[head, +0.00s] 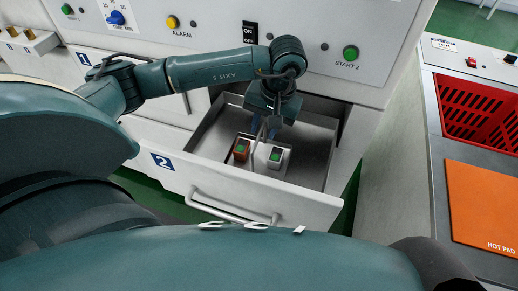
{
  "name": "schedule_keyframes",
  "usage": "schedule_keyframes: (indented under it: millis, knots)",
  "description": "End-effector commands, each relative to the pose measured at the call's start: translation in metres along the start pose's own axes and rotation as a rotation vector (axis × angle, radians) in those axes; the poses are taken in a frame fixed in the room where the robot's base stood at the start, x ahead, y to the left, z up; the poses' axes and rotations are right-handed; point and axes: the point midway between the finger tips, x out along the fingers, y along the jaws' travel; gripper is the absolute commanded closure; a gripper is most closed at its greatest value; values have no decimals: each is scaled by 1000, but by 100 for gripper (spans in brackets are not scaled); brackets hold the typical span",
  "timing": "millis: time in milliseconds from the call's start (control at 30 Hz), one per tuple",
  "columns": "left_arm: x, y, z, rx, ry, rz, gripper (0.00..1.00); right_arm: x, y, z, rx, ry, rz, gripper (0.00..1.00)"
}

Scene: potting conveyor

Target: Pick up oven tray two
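A drawer labelled 2 (215,187) is pulled open, with a bar handle on its white front. Its inside is a grey metal tray-like floor (309,162); I cannot tell whether this is a separate tray. In it stand a brown block with a green top (241,150) and a pale grey block with a green top (276,156), side by side. My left gripper (262,136) points down into the drawer, with its thin fingers between or just behind the two blocks. Whether they touch anything or how far apart they are is unclear. My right gripper is not in view.
Above the drawer is a panel with a green START 2 button (350,53), a yellow alarm button (173,22) and a black switch (250,33). At the right, a counter holds an orange hot pad (480,205) and a red slotted basket (482,110).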

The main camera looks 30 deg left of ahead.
Motion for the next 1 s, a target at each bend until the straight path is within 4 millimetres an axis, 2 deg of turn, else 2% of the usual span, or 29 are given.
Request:
schedule_keyframes:
  millis: [167,333,467,733,1000]
  knots:
    - [12,-2,1,0,-2,-1,71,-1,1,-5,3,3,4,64]
    - [36,-8,2,0,-4,-3,71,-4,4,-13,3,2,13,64]
    - [53,-7,1,0,-2,-1,71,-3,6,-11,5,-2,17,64]
    - [57,-7,0,1,1,1,71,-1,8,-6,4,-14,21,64]
    - [57,-6,0,1,1,1,91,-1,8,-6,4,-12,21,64]
